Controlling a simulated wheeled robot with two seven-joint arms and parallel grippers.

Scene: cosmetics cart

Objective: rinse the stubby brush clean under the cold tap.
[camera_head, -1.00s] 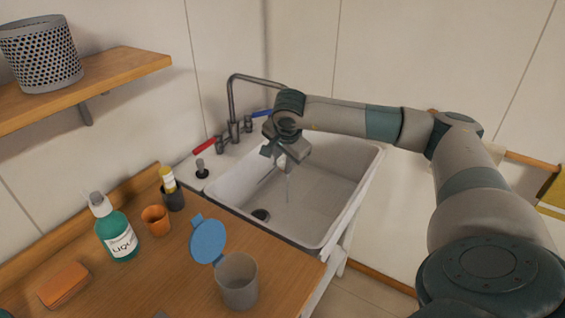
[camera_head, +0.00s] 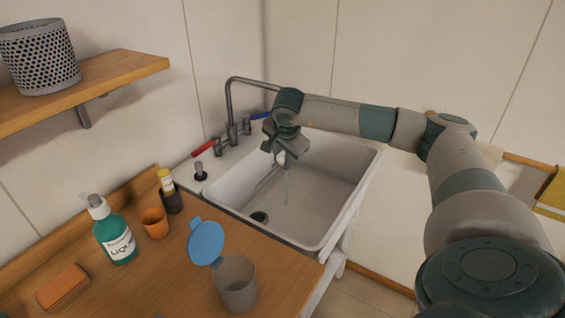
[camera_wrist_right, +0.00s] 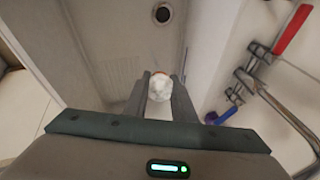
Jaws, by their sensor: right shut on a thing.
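My right gripper (camera_head: 283,158) hangs over the sink (camera_head: 225,197), below the end of the tap spout (camera_head: 230,100). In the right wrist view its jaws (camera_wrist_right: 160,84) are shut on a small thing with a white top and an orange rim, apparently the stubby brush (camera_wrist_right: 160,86). I cannot tell whether the white is bristle or lather. The cold tap's blue lever (camera_head: 260,115) is right of the spout, the red lever (camera_head: 203,149) left. My left gripper is out of view.
A wooden counter (camera_head: 185,275) left of the sink holds a green pump bottle (camera_head: 116,240), an orange cup (camera_head: 155,222), a dark holder (camera_head: 172,201), an orange block (camera_head: 62,287) and a grey cup (camera_head: 238,287) with an open blue lid (camera_head: 206,242). The basin floor around the drain (camera_head: 259,217) is clear.

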